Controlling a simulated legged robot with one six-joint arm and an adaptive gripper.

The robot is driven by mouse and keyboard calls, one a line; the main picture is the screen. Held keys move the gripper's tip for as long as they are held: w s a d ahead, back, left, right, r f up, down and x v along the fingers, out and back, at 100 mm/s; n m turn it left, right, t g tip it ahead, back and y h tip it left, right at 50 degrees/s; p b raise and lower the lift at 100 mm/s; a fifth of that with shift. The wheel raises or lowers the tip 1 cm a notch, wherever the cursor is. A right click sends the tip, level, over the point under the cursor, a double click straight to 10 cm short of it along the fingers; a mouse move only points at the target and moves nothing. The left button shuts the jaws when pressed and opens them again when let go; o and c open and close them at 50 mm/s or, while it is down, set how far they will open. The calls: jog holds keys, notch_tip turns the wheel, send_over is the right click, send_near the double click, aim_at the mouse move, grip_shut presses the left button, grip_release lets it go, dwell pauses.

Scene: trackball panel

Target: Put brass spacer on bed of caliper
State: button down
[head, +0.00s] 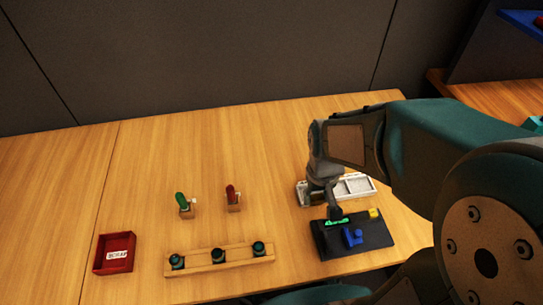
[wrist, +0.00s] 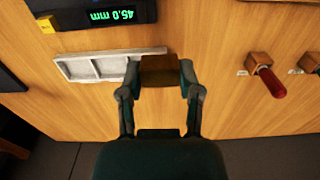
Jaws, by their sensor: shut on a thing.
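My gripper (head: 334,209) points down at the near side of the pale tray, close to the caliper's back edge. In the wrist view my gripper (wrist: 160,84) has both fingers closed on a brown block, the brass spacer (wrist: 160,70), held by its two sides. The spacer cannot be made out in the head view. The caliper (head: 377,240) is a dark unit with a green lit display, a blue part (head: 352,237) and a yellow part (head: 375,213). In the wrist view the caliper (wrist: 110,14) is cut off at the top left; its display reads 45.0 mm, upside down.
A pale compartment tray (head: 362,185) lies behind the caliper, partly hidden by my gripper. A green-handled lever (head: 182,200) and a red-handled lever (head: 232,195) stand left. A wooden rack (head: 203,264) holds dark round pieces. A red scrap tray (head: 115,240) sits far left.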

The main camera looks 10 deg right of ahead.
send_over(292, 184)
jog(key=f, duration=0.9)
jog(key=shift+s+f, duration=0.25)
jog(key=shift+f, duration=0.05)
jog(key=shift+w+f, duration=0.2)
jog(key=shift+f, duration=1.5)
jog(key=shift+f, duration=0.1)
jog(key=shift+c, duration=1.4)
grip_release()
